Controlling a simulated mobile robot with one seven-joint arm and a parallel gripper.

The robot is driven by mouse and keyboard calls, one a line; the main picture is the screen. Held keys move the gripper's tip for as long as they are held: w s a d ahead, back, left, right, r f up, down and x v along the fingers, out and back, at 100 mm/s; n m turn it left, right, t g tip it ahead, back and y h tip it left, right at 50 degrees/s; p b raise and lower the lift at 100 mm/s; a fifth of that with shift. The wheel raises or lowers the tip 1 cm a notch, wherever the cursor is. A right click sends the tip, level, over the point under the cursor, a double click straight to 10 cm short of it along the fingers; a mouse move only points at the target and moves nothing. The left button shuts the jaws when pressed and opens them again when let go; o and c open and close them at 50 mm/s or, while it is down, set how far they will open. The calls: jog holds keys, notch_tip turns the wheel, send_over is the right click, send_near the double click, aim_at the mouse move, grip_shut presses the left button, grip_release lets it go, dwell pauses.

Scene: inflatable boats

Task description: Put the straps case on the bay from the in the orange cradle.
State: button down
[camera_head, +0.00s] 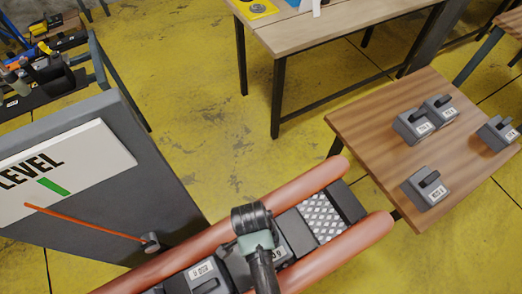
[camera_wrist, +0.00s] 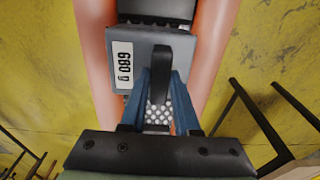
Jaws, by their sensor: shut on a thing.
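My gripper (camera_wrist: 160,88) is shut on the black handle of a grey case (camera_wrist: 185,52) with a white label reading 680 g. In the head view my gripper (camera_head: 262,254) is over the orange cradle (camera_head: 352,238), whose two orange-red tubes flank a row of bays. The held case (camera_head: 281,250) is partly hidden by my wrist there. A bare diamond-plate bay (camera_head: 322,220) lies to its right. Another labelled grey case (camera_head: 205,276) sits in the cradle to the left. Whether the held case touches the cradle is unclear. No label I can read says straps.
A wooden table (camera_head: 375,128) at right carries several grey handled cases (camera_head: 428,187). A LEVEL board (camera_head: 90,150) with a green mark and an orange pointer (camera_head: 85,222) stands at left. Another table (camera_head: 320,40) is behind. Yellow floor is open between them.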

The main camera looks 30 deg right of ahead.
jog(key=shift+d+f+b, duration=0.15)
jog(key=shift+f+b, duration=1.05)
jog(key=shift+b, duration=0.05)
jog(key=shift+d+f+b, duration=0.1)
jog(key=shift+f+b, duration=1.1)
